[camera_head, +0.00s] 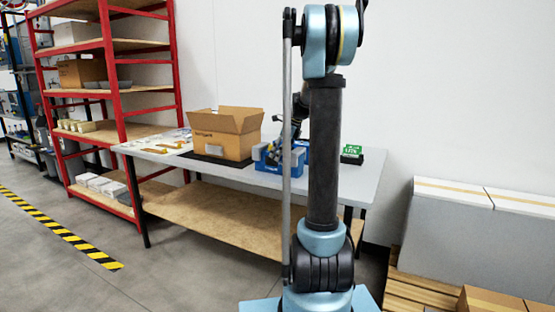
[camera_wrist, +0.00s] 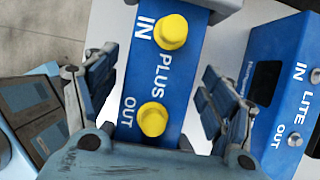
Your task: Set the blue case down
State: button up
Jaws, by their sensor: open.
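A blue case (camera_wrist: 180,75) marked IN, PLUS and OUT, with two yellow caps, lies between the fingers of my gripper (camera_wrist: 158,78) in the wrist view. The fingers are spread, one on each side of it; a light gap shows on the right, and contact on the left is unclear. A second blue case (camera_wrist: 283,85), marked LITE, stands to the right with a dark window and metal connectors. In the head view, blue cases (camera_head: 301,151) stand on the table, partly hidden by my arm, and I cannot tell them apart there.
An open cardboard box (camera_head: 222,143) stands on the grey table (camera_head: 367,170), left of the cases. A green-topped item (camera_head: 352,152) lies to their right. A light-blue unit with dark panels (camera_wrist: 38,110) is left in the wrist view. A red shelf rack (camera_head: 108,75) stands far left.

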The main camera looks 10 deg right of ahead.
jog(key=v, duration=0.9)
jog(key=shift+s+d+r, duration=0.15)
jog(key=shift+r, duration=0.2)
jog(key=shift+s, duration=0.25)
jog(key=s+a+f+n+h, duration=0.1)
jog(key=s+a+f+n, duration=0.2)
jog(key=s, duration=0.5)
jog(key=s+f+n, duration=0.2)
jog(key=s+n, duration=0.4)
jog(key=s, duration=0.2)
jog(key=s+a+f+n+h, duration=0.1)
jog(key=s+a+f+n, duration=0.2)
jog(key=s, duration=0.4)
jog(key=s+d+f+n+h, duration=0.1)
jog(key=s+f+n, duration=1.2)
jog(key=s, duration=0.4)
jog(key=shift+s+d+f+g+h, duration=0.3)
jog(key=shift+s+d+f+h, duration=0.1)
jog(key=shift+f, duration=0.3)
jog(key=shift+w+f, duration=0.2)
jog(key=shift+w, duration=0.2)
